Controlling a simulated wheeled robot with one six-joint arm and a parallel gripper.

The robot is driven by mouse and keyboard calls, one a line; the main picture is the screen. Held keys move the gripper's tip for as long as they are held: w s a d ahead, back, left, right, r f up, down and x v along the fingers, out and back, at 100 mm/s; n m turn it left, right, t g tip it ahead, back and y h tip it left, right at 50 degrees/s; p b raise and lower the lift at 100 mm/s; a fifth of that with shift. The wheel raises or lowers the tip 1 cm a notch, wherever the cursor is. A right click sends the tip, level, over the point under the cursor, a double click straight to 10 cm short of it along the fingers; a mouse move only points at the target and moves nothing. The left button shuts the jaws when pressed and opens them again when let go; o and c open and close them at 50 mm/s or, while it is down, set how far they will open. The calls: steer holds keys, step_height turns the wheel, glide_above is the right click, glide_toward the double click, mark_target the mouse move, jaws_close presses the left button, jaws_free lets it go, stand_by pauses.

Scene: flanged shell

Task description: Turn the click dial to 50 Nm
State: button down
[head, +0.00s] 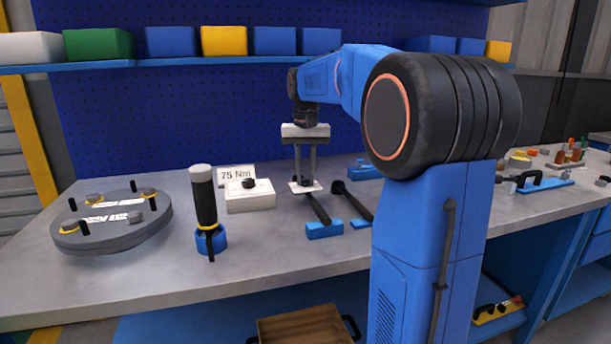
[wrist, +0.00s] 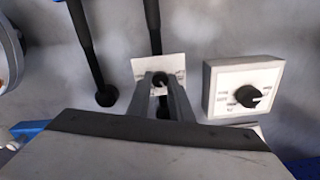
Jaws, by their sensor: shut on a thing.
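My gripper (head: 305,184) points down over the bench, and its two fingers meet low down in the wrist view (wrist: 162,82). They close on a small dark knob (wrist: 160,77) in front of a small white plate (wrist: 142,70) with faint marks. That plate also shows under the fingertips in the head view (head: 296,189). A dark tool shaft (wrist: 153,28) runs to the plate. Beside it, untouched, stands a white box (head: 250,201) with a black dial knob (wrist: 247,96) and marks around it. A sign (head: 236,172) behind this box reads 75 Nm.
A second dark tool (head: 349,198) lies close to the right of the gripped one. A black-handled tool (head: 205,192) stands upright in a blue holder at the left. A grey round flange (head: 112,232) with studs lies further left. The bench front is mostly clear.

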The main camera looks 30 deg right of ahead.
mark_target(306, 180)
steer(key=c, duration=1.6)
jaws_free()
steer(key=shift+r, duration=0.1)
step_height(306, 180, up, 17)
steer(key=shift+r, duration=0.1)
